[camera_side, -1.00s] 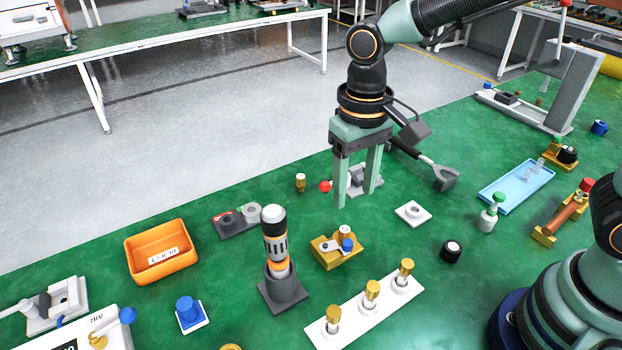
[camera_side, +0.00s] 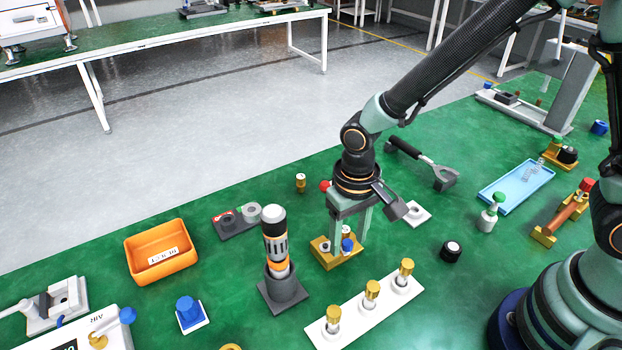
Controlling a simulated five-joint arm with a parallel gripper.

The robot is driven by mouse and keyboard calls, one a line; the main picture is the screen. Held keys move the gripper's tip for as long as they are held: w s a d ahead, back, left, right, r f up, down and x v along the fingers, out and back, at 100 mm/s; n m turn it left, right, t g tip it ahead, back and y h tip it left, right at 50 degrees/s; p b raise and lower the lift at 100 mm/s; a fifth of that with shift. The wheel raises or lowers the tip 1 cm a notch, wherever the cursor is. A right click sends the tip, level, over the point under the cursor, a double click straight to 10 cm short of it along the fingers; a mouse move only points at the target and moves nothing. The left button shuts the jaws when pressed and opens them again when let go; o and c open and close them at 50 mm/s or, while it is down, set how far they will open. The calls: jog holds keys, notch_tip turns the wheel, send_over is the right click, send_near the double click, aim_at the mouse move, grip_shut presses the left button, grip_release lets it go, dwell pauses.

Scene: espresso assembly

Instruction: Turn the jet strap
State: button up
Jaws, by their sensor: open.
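A brass-coloured fixture (camera_side: 345,261) sits on the green table near the middle of the side view. It carries a blue knob (camera_side: 347,245) and a small grey strap-like bar (camera_side: 324,247), which looks like the jet strap. My gripper (camera_side: 347,237) points down right over this fixture, its two fingers spread apart. The fingers straddle the area of the strap and knob. They hide part of the strap and the fixture's back. I cannot tell whether a finger touches the strap.
An upright dark tool in a grey stand (camera_side: 284,290) is close on the left. A white strip (camera_side: 388,307) with brass-topped pieces lies in front. A black knob (camera_side: 451,251) is to the right, a white square pad (camera_side: 417,214) behind. An orange bin (camera_side: 140,262) stands at left.

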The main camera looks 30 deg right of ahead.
grip_shut()
jog(key=shift+w+d+n, duration=0.15)
jog(key=shift+w+n, duration=0.05)
jog(key=shift+n, duration=0.5)
jog(key=shift+w+d+n, duration=0.15)
jog(key=shift+w+n, duration=0.05)
jog(key=shift+n, duration=0.5)
grip_release()
notch_tip(320, 180, up, 12)
jog(key=shift+d+r, duration=0.15)
